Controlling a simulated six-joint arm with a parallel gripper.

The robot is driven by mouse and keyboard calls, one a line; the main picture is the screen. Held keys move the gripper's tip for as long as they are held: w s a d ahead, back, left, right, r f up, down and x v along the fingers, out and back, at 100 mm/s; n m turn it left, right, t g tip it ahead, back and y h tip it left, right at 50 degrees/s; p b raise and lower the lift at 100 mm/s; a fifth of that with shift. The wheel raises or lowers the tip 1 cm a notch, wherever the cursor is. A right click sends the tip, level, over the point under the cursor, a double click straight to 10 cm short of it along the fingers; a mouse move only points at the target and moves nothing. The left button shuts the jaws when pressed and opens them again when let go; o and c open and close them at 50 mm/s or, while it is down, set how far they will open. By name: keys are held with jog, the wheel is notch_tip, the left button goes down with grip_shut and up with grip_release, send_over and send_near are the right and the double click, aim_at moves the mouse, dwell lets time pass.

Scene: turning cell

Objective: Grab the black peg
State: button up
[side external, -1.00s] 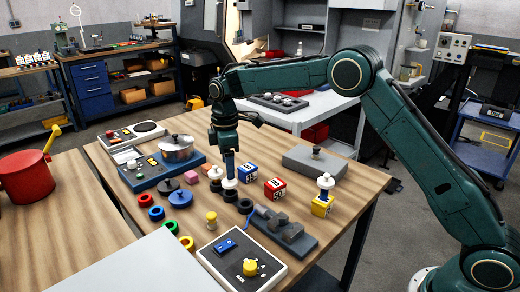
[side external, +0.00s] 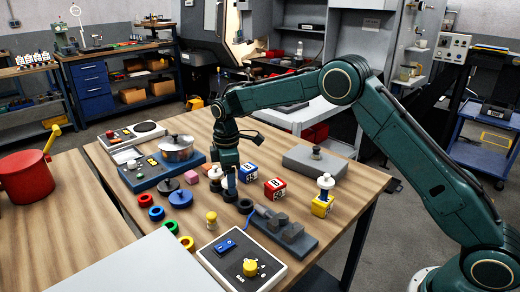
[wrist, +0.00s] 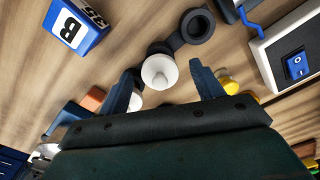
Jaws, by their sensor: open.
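My gripper (side external: 229,192) is low over the middle of the wooden table, with its fingers pointing down. In the wrist view its two blue fingers (wrist: 162,70) are apart, with a white pointed piece (wrist: 159,72) showing between their tips in the picture. I cannot tell whether they touch it. A round black piece (wrist: 160,48) is beside the white one. A dark knob (side external: 316,150) stands on a grey block to the right. A black disc with a small knob (side external: 168,185) lies to the left. I cannot tell which of these is the black peg.
A black ring (side external: 245,206) lies close to my gripper. A blue lettered cube (side external: 248,172), a red cube (side external: 275,187) and a grey fixture (side external: 284,229) are to the right. Coloured rings (side external: 157,213) and a metal pot (side external: 177,148) are to the left.

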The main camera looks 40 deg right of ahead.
jog(key=c, duration=1.2)
jog(key=shift+r, duration=0.2)
notch_tip(320, 180, up, 20)
jog(key=shift+f, duration=0.15)
dwell(0.5)
